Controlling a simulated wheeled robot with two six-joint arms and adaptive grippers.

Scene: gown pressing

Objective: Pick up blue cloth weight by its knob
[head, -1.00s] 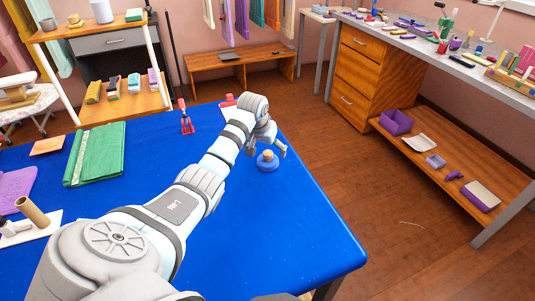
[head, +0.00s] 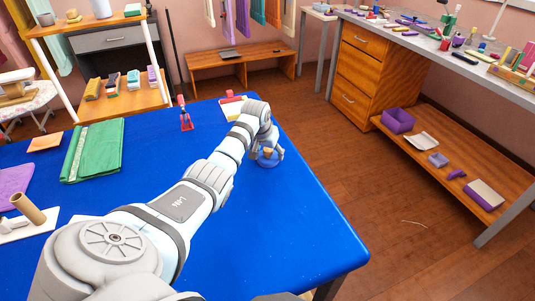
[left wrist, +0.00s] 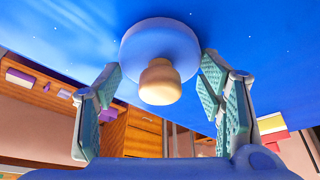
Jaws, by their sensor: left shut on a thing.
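The blue cloth weight (head: 269,164) is a round blue disc with a pale wooden knob, near the right edge of the blue table. My left gripper (head: 269,151) is at the weight, with its fingers around the knob. In the left wrist view the tan knob (left wrist: 160,82) lies between the two teal finger pads, in front of the blue disc (left wrist: 158,42). The left gripper is shut on the weight. In the head view the fingers partly hide the knob. I cannot tell whether the disc touches the table. My right gripper is not in view.
The blue table (head: 290,235) is clear around the weight on the near side. Folded green cloth (head: 94,150) lies at the left. A wooden shelf (head: 455,175) is off to the right.

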